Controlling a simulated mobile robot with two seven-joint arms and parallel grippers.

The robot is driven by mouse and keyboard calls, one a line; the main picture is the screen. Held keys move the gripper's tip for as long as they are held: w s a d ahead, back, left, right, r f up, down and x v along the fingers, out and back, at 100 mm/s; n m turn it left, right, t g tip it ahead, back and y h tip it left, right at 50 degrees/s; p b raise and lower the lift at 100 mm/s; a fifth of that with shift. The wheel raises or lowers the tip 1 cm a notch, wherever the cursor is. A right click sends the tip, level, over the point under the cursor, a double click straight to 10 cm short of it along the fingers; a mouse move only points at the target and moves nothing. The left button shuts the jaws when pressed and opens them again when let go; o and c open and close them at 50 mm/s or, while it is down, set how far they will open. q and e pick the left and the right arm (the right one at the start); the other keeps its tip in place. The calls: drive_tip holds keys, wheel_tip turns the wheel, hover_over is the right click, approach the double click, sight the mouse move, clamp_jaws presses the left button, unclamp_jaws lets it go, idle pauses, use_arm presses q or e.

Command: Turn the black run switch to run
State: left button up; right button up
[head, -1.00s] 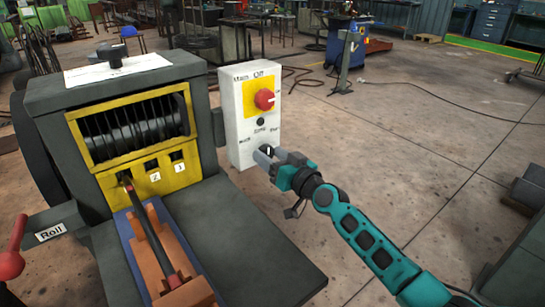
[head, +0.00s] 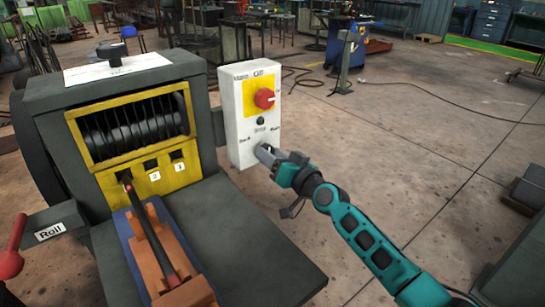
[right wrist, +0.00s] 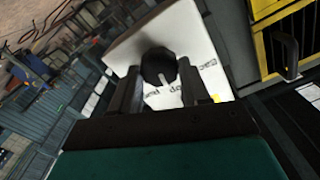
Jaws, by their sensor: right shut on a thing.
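The white control box (head: 238,125) stands at the right side of the grey machine and carries a red knob (head: 264,98) on a yellow plate. A small black button (head: 260,121) sits below the red knob. In the right wrist view the black run switch (right wrist: 158,66) is a round knob with a pale pointer mark, on the white panel (right wrist: 190,38). My right gripper (head: 264,154) is at the lower part of the box; its fingers (right wrist: 160,92) are on both sides of the black knob, closed on it. My left gripper is out of view.
A red-ended Roll lever (head: 12,262) is at the left.

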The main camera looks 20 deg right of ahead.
drive_tip(key=m, duration=0.7)
drive_tip(key=shift+m, duration=0.4)
idle(0.4)
drive_tip(key=o, duration=1.1)
drive_tip(key=shift+c, duration=0.2)
drive_tip(key=v, duration=1.3)
